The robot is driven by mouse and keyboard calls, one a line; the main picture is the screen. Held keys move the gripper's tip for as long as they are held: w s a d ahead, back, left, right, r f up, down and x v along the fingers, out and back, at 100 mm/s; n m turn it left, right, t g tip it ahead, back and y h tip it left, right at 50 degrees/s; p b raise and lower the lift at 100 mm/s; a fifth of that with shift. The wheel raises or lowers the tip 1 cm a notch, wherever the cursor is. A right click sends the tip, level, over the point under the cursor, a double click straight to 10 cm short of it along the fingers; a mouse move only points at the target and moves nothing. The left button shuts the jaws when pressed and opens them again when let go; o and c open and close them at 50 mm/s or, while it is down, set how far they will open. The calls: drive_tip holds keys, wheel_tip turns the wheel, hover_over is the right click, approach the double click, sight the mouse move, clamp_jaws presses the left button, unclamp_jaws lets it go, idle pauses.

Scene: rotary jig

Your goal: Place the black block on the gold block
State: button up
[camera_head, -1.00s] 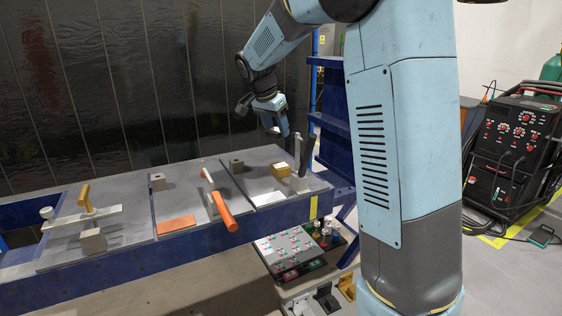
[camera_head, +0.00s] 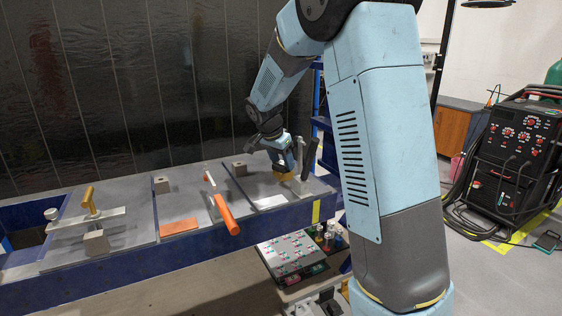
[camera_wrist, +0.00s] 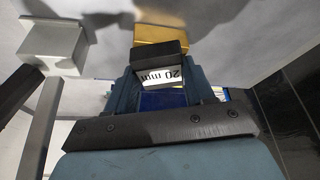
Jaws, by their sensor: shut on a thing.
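The black block (camera_wrist: 158,58) sits between the fingers of my gripper (camera_wrist: 158,90) in the wrist view, with a white "20 mm" label on its near face. My gripper is shut on it. The gold block (camera_wrist: 160,33) lies just beyond the black block, which hides part of it. In the head view, my gripper (camera_head: 285,166) is low over the right end of the bench, right at the gold block (camera_head: 285,177). The black block cannot be made out there. I cannot tell whether the two blocks touch.
A grey upright fixture (camera_head: 301,175) with a dark lever (camera_head: 311,153) stands close to the right of my gripper. A grey block (camera_head: 239,168) stands behind.

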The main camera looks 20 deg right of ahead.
drive_tip(key=o, duration=1.4)
drive_tip(key=v, duration=1.2)
drive_tip(key=shift+r, duration=0.1)
